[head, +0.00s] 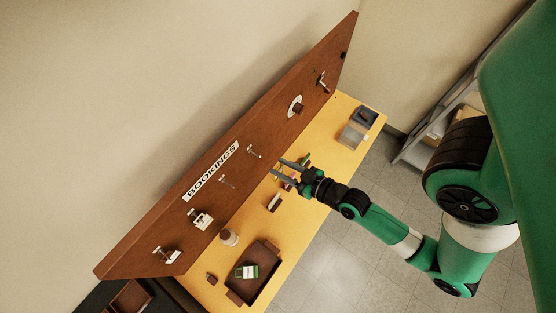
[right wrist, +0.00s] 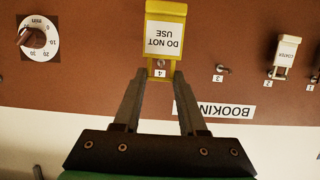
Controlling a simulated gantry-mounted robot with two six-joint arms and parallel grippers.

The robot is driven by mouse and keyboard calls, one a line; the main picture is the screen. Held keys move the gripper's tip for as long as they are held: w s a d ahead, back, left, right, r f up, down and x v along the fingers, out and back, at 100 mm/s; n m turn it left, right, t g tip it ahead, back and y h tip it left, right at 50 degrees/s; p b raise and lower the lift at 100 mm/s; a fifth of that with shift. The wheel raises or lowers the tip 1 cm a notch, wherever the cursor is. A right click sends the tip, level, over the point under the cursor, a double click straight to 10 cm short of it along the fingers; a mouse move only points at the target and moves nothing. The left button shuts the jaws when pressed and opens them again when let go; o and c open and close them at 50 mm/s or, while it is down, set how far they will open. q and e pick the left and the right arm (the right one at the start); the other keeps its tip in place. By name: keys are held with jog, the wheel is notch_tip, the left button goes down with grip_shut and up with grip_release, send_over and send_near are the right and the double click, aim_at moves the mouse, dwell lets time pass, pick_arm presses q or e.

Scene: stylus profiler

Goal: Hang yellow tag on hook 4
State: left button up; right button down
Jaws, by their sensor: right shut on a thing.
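The yellow tag (right wrist: 165,38), reading DO NOT USE, appears upside down in the right wrist view. My right gripper (right wrist: 165,76) is shut on its near end, with the fingers on either side. In the head view my right gripper (head: 281,168) is in front of the brown board, close to hook 4 (head: 253,152). In the right wrist view the number 4 label (right wrist: 160,73) shows between the fingertips. The tag covers hook 4 there, and I cannot tell whether they touch. My left gripper is not in view.
Hook 3 (right wrist: 223,68) is bare beside the tag. A white tag (right wrist: 285,55) hangs farther right, and a dial (right wrist: 36,37) is at left. Below the board, the yellow table (head: 312,222) holds a brown tray (head: 268,289), a cup-like object (head: 228,237) and small items.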

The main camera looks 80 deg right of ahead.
jog(key=shift+w+d+p, duration=0.25)
jog(key=shift+w+p, duration=0.15)
jog(key=shift+w, duration=0.35)
jog(key=shift+w+d+p, duration=0.3)
jog(key=shift+w+p, duration=0.15)
jog(key=shift+w, duration=0.25)
jog(key=shift+w+d+p, duration=0.25)
jog(key=shift+w+p, duration=0.15)
jog(key=shift+w, duration=0.35)
jog(key=shift+w+d+p, duration=0.1)
jog(key=shift+w+d, duration=0.2)
jog(key=shift+w, duration=0.3)
jog(key=shift+w+d+p, duration=0.1)
jog(key=shift+w+d, duration=0.2)
jog(key=shift+w, duration=0.3)
jog(key=shift+w+d+p, duration=0.1)
jog(key=shift+w+d, duration=0.2)
jog(key=shift+w, duration=0.3)
jog(key=shift+f+b, duration=0.35)
jog(key=shift+f, duration=0.1)
